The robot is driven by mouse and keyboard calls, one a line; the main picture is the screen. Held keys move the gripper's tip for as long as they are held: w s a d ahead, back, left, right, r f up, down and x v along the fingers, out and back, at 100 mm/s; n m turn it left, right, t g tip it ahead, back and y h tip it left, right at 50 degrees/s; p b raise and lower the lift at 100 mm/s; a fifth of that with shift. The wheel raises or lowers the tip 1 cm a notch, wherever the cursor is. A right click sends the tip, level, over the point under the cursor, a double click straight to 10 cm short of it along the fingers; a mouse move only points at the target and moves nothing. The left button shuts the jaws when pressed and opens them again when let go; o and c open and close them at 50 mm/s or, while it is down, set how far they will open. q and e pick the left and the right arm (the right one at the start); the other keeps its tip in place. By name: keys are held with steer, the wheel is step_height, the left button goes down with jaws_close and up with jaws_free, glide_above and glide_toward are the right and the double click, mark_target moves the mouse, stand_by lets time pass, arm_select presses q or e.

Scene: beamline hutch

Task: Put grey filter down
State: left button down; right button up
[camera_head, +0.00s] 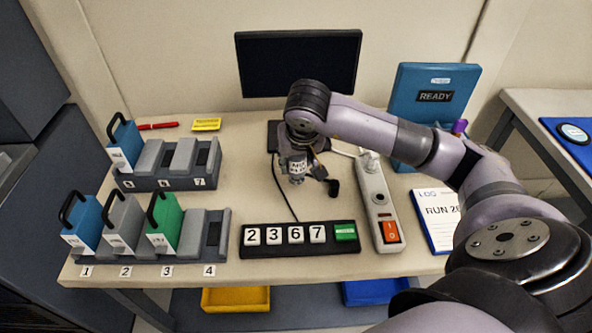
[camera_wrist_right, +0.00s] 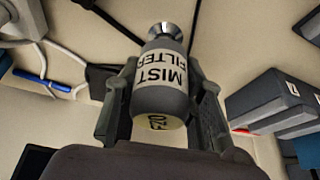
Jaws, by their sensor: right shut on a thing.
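The grey filter (camera_wrist_right: 162,88) is a small bottle shape with a cream "MIST FILTER" label and a metallic tip. My right gripper (camera_wrist_right: 160,100) is shut on it, with one dark finger on each side. In the head view the filter (camera_head: 297,167) is in the right gripper (camera_head: 298,158), tip pointing down, over the middle of the table (camera_head: 230,205). I cannot tell how large any gap to the table is. My left gripper is not in view.
A black block with number tiles (camera_head: 300,251) lies in front, with a power strip (camera_head: 375,200) right of it. Numbered racks (camera_head: 195,247) with handled cassettes stand left. A monitor (camera_head: 299,63) and blue READY panel (camera_head: 435,80) stand behind.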

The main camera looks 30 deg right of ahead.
mark_target(296, 172)
steer(key=shift+f, duration=1.9)
steer(key=shift+f, duration=0.2)
steer(key=o, duration=1.2)
